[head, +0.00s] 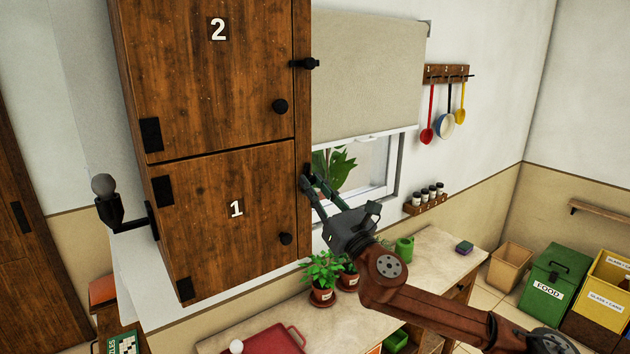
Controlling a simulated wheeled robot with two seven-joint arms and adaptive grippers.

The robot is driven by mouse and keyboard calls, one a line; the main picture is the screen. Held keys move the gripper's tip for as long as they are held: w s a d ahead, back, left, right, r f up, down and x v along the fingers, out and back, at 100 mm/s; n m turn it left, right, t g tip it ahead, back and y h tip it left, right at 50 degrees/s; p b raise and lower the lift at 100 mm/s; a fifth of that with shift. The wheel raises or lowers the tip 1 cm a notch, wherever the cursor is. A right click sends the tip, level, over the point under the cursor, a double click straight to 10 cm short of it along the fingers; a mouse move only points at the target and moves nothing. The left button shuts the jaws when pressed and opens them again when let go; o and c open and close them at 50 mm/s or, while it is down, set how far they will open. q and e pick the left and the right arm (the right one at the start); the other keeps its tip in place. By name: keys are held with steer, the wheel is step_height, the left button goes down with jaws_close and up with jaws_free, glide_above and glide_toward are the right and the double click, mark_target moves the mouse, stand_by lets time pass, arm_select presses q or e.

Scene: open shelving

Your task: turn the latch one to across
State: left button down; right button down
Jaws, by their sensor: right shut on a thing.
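The wooden cabinet has an upper door marked 2 (205,75) and a lower door marked 1 (215,240), both closed. Latch one (304,178) is a small dark piece on the right frame beside door 1. It is mostly hidden by my fingers and looks upright, though its exact angle is hard to tell. Latch two (305,63) lies across, beside door 2. My right gripper (308,174) reaches up from the lower right, with its fingertips shut on latch one. My left gripper is not in view.
Door 1 has a round knob (285,239). A window (370,180) with a blind is behind my right gripper. Potted plants (322,275) and a red tray (262,340) stand on the counter below. A dark bracket with a grey ball (103,186) sticks out left of the cabinet.

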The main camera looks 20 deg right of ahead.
steer(key=m+h+p, duration=0.2)
steer(key=m+p, duration=0.2)
steer(key=m, duration=0.1)
steer(key=m+g+h+p, duration=0.1)
steer(key=m+h+p, duration=0.1)
steer(key=m+p, duration=0.3)
steer(key=r+m+g+h+p, duration=0.1)
steer(key=m+h+p, duration=0.2)
steer(key=m, duration=0.4)
steer(key=shift+s+a+p, duration=0.1)
steer(key=shift+a+p, duration=0.2)
steer(key=shift+p, duration=0.4)
steer(key=shift+m+g+p, duration=0.5)
steer(key=shift+m+p, duration=0.55)
steer(key=shift+m, duration=0.15)
steer(key=shift+f+p, duration=0.15)
steer(key=shift+p, duration=0.15)
steer(key=shift+m, duration=0.3)
steer(key=c, duration=1.8)
jaws_free()
steer(key=shift+d, duration=0.1)
steer(key=shift+o, duration=0.2)
